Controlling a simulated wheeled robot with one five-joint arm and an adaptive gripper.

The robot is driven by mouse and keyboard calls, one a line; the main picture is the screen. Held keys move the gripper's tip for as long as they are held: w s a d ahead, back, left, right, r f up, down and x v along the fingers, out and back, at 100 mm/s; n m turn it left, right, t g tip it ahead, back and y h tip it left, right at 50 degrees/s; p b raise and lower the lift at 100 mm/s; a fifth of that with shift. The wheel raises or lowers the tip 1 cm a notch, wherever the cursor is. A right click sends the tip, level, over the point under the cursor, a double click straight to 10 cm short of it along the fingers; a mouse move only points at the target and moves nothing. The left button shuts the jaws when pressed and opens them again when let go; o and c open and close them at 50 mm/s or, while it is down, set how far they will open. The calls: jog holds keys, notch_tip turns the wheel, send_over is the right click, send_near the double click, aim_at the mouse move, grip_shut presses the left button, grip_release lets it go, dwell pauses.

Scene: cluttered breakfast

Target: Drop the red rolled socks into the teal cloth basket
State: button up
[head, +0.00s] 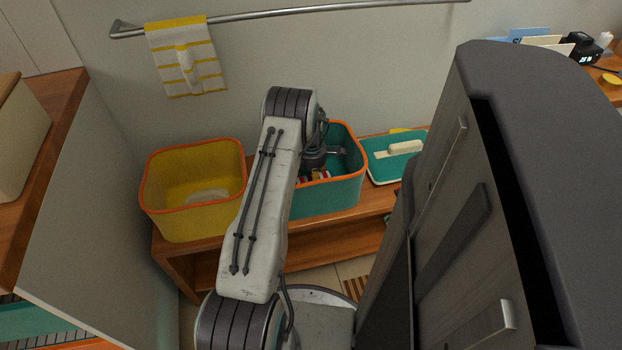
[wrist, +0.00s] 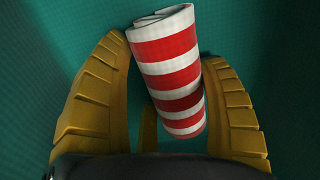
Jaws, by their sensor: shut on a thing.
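The rolled socks (wrist: 172,72), red with white stripes, sit between the two yellow fingers of my gripper (wrist: 166,52) in the wrist view. My gripper is shut on them. Teal cloth fills the background behind them. In the head view, my arm reaches down into the teal cloth basket (head: 334,199) with the orange rim. A bit of the red and white roll (head: 321,175) shows inside the basket, below its rim. My arm hides the basket's left part and most of my gripper. I cannot tell whether the socks touch the basket's floor.
A yellow basket (head: 197,223) with an orange rim and something pale inside stands left on the same wooden bench (head: 338,231). A teal lidded box (head: 383,170) with a pale handle lies right of the teal basket. A tall grey cabinet (head: 455,200) stands close on the right.

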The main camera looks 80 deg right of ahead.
jog(key=o, duration=1.3)
jog(key=shift+c, duration=0.2)
jog(key=shift+r, duration=0.1)
notch_tip(320, 180, up, 12)
jog(key=shift+f, duration=0.15)
